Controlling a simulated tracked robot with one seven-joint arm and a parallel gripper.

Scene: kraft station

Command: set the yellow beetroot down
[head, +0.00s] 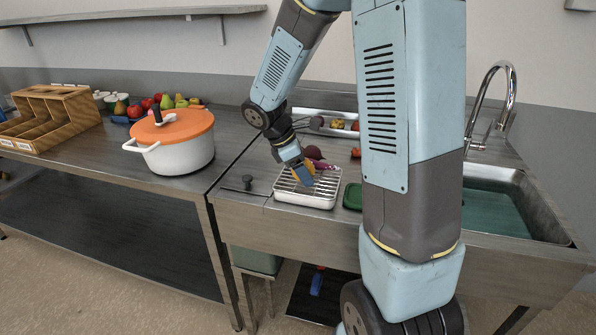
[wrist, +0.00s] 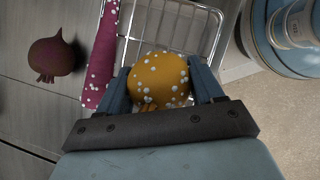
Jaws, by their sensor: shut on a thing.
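The yellow beetroot (wrist: 160,78), orange-yellow with white spots, sits between the two fingers of my gripper (wrist: 160,88) in the wrist view. My gripper is shut on it. In the head view my gripper (head: 302,178) points down over the white tray with a wire rack (head: 322,196). The rack (wrist: 190,22) shows behind the beetroot in the wrist view. I cannot tell whether the beetroot touches the wires. A magenta, white-spotted long thing (wrist: 101,60) lies along the rack's side, close to the left finger.
A dark red beetroot (wrist: 52,56) lies on the steel counter beside the rack. A green tray (head: 353,196) stands right of the rack, partly behind my arm. A white pot with an orange lid (head: 178,155) stands left. The sink (head: 505,208) is at right.

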